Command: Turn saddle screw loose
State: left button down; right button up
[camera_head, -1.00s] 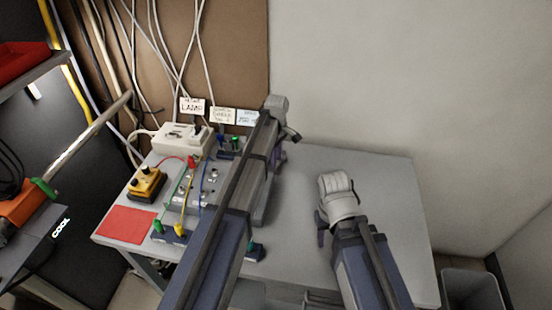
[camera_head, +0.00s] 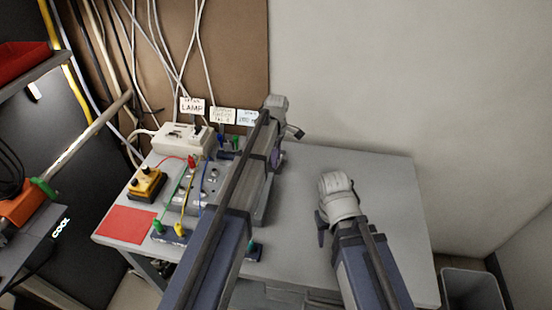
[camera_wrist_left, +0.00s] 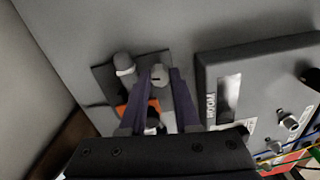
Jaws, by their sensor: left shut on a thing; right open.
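The saddle screw (camera_wrist_left: 158,78), a small pale knob with a slot in its top, stands on a dark base plate (camera_wrist_left: 104,76) in the left wrist view. My left gripper (camera_wrist_left: 160,71) has its two dark purple fingers on either side of the knob, shut on it. An upright dark post with a pale collar (camera_wrist_left: 124,65) stands just left of the fingers. An orange part (camera_wrist_left: 153,107) shows between the fingers, nearer the wrist. In the head view my left arm hides most of this spot. My right gripper (camera_head: 321,226) is open and empty over the table's right half.
A grey control box (camera_wrist_left: 232,85) with a switch and connectors stands right of my left gripper. In the head view, a yellow box (camera_head: 147,183), white power unit (camera_head: 183,139), red sheet (camera_head: 127,224) and cables occupy the table's left. The table (camera_head: 388,190) is clear at right.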

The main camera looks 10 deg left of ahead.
pick_arm(q)
jog(key=c, duration=0.6)
grip_release()
jog(key=shift+r, duration=0.1)
pick_arm(e)
jog(key=shift+r, duration=0.1)
pick_arm(q)
notch_tip(320, 180, up, 8)
jog(key=p, duration=0.8)
jog(key=shift+f, duration=0.2)
pick_arm(e)
notch_tip(320, 180, up, 8)
pick_arm(q)
jog(key=shift+w, duration=0.1)
pick_arm(e)
jog(key=shift+f, duration=0.2)
pick_arm(q)
jog(key=s+d+m, duration=0.3)
jog(key=s+m, duration=0.3)
jog(key=s, duration=0.3)
jog(key=s+d+m, duration=0.3)
jog(key=s+m, duration=0.4)
jog(key=s, duration=0.3)
jog(key=s+d+m+y, duration=0.1)
jog(key=s+d+m, duration=0.2)
jog(key=s+m, duration=0.4)
jog(key=shift+s, duration=1.25)
